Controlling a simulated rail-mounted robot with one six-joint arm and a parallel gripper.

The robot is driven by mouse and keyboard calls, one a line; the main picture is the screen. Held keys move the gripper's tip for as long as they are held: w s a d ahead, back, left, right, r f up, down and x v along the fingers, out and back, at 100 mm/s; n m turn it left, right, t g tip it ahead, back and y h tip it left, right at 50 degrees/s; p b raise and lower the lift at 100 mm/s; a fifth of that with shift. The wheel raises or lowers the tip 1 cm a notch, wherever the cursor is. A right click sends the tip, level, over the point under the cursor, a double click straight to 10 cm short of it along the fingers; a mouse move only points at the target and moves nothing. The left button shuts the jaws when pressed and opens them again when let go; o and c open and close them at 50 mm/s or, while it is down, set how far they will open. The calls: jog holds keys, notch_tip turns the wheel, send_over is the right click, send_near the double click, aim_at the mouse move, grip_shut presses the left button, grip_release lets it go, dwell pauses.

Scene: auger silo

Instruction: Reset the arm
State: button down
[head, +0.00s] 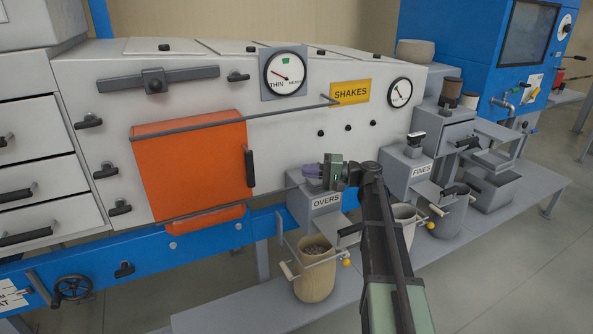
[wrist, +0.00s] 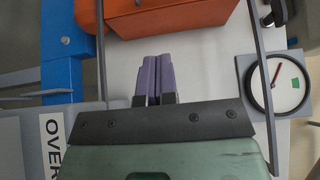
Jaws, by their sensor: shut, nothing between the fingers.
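My gripper (head: 314,175) is in front of the white machine (head: 215,95), just above the grey OVERS spout box (head: 316,205). Its purple fingers are pressed together in the wrist view (wrist: 154,78), with nothing between them. My arm comes up from the lower right of the head view and hides part of the machine front and the spouts behind it. From the head view I cannot tell whether the fingertips touch anything.
An orange door (head: 190,165) is left of my gripper. A tan bucket (head: 314,270) with dark contents hangs below OVERS. The FINES spout box (head: 408,172) stands right. A THIN gauge (head: 286,73) and yellow SHAKES sign (head: 350,93) are above.

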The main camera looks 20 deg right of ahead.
jog(key=s+a+f+n+g+h+p, duration=0.1)
jog(key=s+a+f+g+h+p, duration=0.2)
jog(key=s+f+h, duration=0.45)
jog(key=s+a+f+n+g+h+p, duration=0.1)
jog(key=s+a+f+g+h, duration=0.35)
jog(key=s, duration=0.55)
jog(key=s+a+r+n+h+p, duration=0.1)
jog(key=s+a+n+h+p, duration=0.1)
jog(key=s, duration=0.6)
jog(key=a+n+h, duration=0.1)
jog(key=a+h, duration=0.1)
jog(key=a, duration=0.1)
jog(key=shift+s+a+r+p, duration=0.15)
jog(key=shift+r+p, duration=0.05)
jog(key=shift+p, duration=0.15)
